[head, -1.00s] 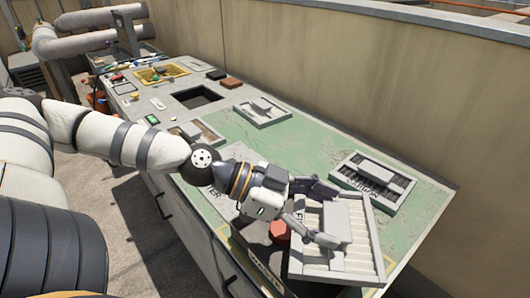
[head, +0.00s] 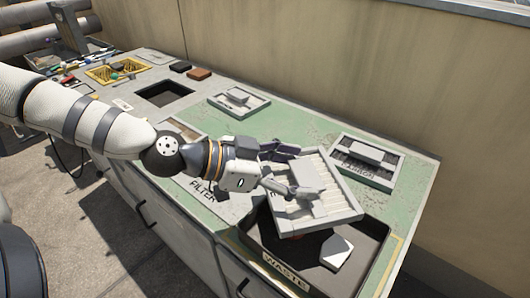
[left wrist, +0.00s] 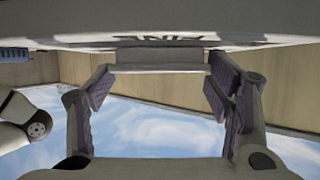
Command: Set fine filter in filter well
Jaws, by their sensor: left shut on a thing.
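The fine filter (head: 338,203), a light grey pleated panel with a raised handle bar, is held tilted above the bench. My left gripper (head: 302,172) is shut on its handle. In the left wrist view, the fingers (left wrist: 160,88) are on either side of the grey handle (left wrist: 160,57), and mirrored lettering that appears to read FINE shows on the filter's pale surface (left wrist: 60,32). My right gripper is out of view.
A black tray marked WASTE (head: 285,276) sits below the held filter, with a white block (head: 336,252) inside. A carbon-labelled filter (head: 392,178) lies at right, another grey panel (head: 250,104) at the back. A yellow bin (head: 101,73) stands at left.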

